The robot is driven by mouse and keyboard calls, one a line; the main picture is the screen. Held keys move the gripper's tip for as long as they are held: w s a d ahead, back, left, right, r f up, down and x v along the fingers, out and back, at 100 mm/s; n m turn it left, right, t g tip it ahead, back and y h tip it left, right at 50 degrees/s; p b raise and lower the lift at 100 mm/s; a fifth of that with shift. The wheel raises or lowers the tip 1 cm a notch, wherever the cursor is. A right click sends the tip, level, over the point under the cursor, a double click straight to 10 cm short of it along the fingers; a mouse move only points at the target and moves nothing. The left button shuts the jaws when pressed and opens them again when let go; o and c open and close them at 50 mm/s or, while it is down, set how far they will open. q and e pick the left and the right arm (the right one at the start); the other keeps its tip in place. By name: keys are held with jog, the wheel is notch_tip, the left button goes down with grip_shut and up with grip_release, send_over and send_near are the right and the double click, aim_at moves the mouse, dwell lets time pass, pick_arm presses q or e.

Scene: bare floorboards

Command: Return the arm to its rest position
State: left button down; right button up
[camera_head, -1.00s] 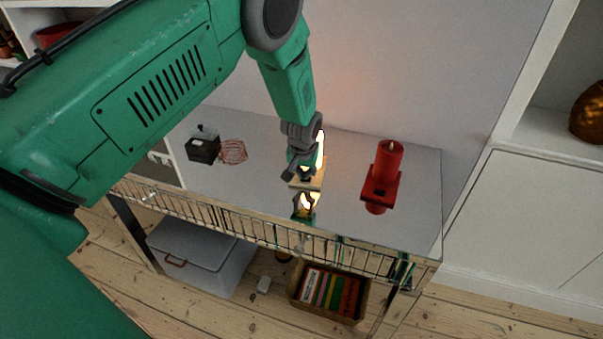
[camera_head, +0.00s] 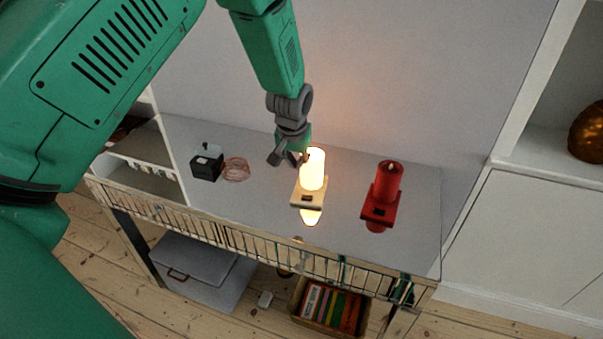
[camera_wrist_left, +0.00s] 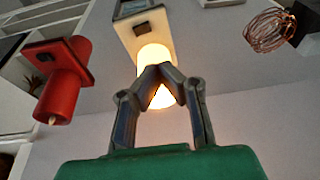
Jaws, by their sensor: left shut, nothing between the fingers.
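My left gripper (camera_head: 290,161) is above the mirror-topped console table (camera_head: 270,205), just left of and above the glowing white candle (camera_head: 313,169). Its fingers are shut with nothing between them, and the wrist view shows the fingertips (camera_wrist_left: 158,70) meeting in front of the lit candle (camera_wrist_left: 155,92). The candle stands upright on a pale wooden base with a dark switch. My left arm (camera_head: 265,45) comes in from the upper left, bent at the elbow. My right gripper is not in view.
A red candle (camera_head: 388,181) on a red base stands to the right, unlit. A small dark box (camera_head: 206,165) and a copper wire whisk (camera_head: 236,169) lie at the left. A wall is behind. Below are a grey lidded box (camera_head: 200,270) and a book crate (camera_head: 328,305).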

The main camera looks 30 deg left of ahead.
pick_arm(q)
jog(key=shift+s+a+r, duration=0.15)
jog(key=shift+r, duration=0.25)
jog(key=shift+m+g, duration=0.4)
jog(key=shift+m, duration=0.1)
jog(key=s+f+b, duration=0.1)
jog(key=s+f, duration=0.1)
jog(key=f, duration=0.1)
jog(key=s+d+f, duration=0.1)
jog(key=s+f, duration=0.2)
jog(key=f, duration=0.1)
jog(key=s+d+f+b, duration=0.1)
jog(key=s+f, duration=0.2)
jog(key=f, duration=0.1)
jog(key=shift+d+f+b, duration=0.2)
jog(key=shift+b, duration=0.15)
jog(key=s+d+f+m+b, duration=0.1)
jog(key=s+d+f+b, duration=0.1)
jog(key=s+f, duration=0.3)
jog(key=s+d+f+m+g+h+b, duration=0.1)
jog(key=s+f, duration=0.4)
jog(key=s, duration=0.8)
jog(key=s+d+f+m+b, duration=0.1)
jog(key=s+d+f+b, duration=0.2)
jog(key=s, duration=0.7)
notch_tip(320, 180, down, 2)
jog(key=shift+d+g+h, duration=0.3)
jog(key=shift+d, duration=0.25)
jog(key=shift+w, duration=0.15)
